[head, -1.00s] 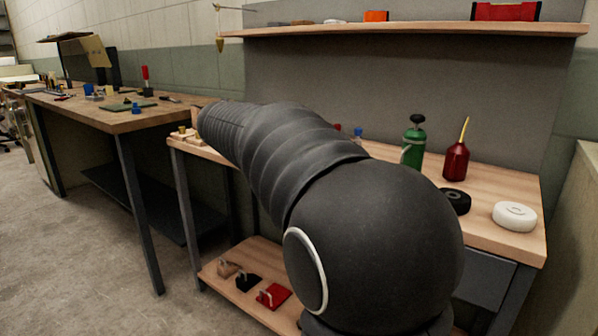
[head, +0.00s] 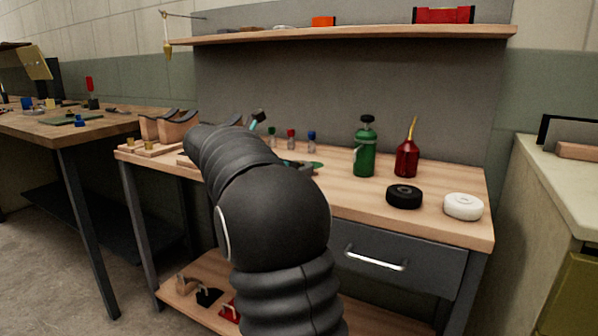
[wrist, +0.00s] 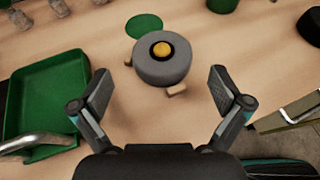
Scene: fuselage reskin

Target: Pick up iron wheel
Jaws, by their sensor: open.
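A grey wheel with a yellow centre (wrist: 164,60), which looks like the iron wheel, sits on the wooden bench in the wrist view, with small tan blocks at its rim. My gripper (wrist: 160,88) is open, with its two fingers apart on the near left and near right of the wheel and nothing between the pads. A black wheel (head: 404,196) and a white wheel (head: 463,206) lie on the bench's right end.
A green tray (wrist: 47,103) is left of the gripper, and a green disc (wrist: 144,26) lies just beyond the wheel. A green bottle (head: 364,150) and a red oil can (head: 406,158) stand at the bench's back. A shelf (head: 340,36) runs above.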

